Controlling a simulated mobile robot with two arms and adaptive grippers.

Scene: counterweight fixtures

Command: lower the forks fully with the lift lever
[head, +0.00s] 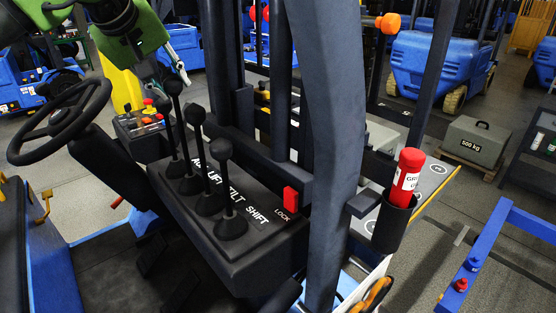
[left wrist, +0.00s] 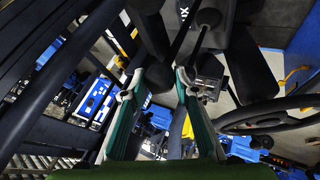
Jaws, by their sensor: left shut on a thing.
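The lift lever (head: 173,86) is a black stick with a round knob, second from the far end of the lever row on the black console (head: 250,240). My left gripper (head: 178,76) comes down from the upper left and is shut at this lever's top. In the left wrist view its two green fingers (left wrist: 157,78) stand either side of a dark lever part; the exact contact is hard to see. The tilt lever (head: 196,116) and shift lever (head: 223,150) stand nearer, apart from the gripper. I cannot make out the forks. My right gripper is not in view.
The steering wheel (head: 52,122) is left of the levers. A red lock switch (head: 290,200) sits at the console's right. A dark post (head: 328,120) and a red canister in a holder (head: 407,176) stand further right. A 500 kg weight (head: 474,141) rests beyond.

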